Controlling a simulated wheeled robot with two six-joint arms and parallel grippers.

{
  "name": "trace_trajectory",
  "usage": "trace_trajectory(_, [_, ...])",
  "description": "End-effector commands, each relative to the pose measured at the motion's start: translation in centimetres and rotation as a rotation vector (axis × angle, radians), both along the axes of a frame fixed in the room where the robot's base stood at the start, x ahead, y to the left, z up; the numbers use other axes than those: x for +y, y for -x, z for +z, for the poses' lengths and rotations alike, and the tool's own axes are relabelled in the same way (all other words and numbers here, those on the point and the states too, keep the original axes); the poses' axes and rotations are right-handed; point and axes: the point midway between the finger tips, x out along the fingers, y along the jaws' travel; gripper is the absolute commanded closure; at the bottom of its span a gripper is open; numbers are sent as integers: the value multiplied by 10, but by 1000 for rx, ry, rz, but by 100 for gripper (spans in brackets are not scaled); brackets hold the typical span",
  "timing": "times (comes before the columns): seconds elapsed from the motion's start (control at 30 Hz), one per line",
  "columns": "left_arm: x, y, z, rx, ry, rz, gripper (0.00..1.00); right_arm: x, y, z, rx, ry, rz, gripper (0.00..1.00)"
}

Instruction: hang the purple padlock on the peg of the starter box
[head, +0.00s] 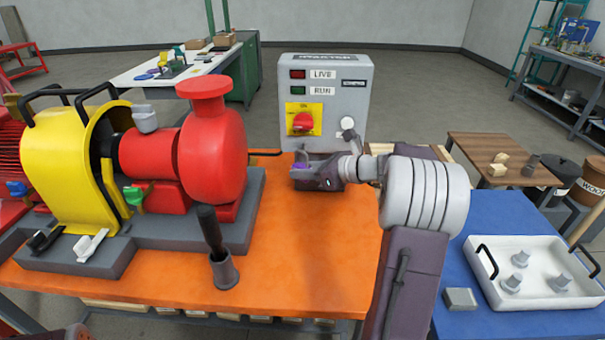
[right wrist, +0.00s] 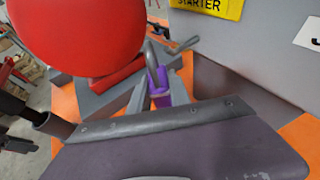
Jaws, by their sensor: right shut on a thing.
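My right gripper (head: 305,178) is shut on the purple padlock (head: 299,166), above the orange table in front of the starter box (head: 335,75). In the right wrist view, the purple padlock (right wrist: 160,95) sits between the two fingers, with its grey shackle pointing up and away from the gripper. The starter box is grey, with a red knob on a yellow plate and LIVE and RUN lamps. My arm hides the box's foot.
The red pump (head: 210,150) with its yellow guard (head: 65,150) stands left of the gripper. A grey cup (head: 224,270) holding a black-handled tool stands on the orange table (head: 310,265). A white tray (head: 540,300) lies on the blue table at right.

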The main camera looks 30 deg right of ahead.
Motion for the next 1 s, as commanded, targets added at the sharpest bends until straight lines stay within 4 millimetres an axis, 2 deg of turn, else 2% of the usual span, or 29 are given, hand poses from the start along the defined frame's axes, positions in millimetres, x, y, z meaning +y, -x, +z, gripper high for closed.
trace_trajectory(0.53, [0,0,13,0,0,0,64,-20,-33,-4,0,-1,0,100])
trace_trajectory(1.0, [0,0,17,0,0,0,64,-24,-40,-12,0,0,0,100])
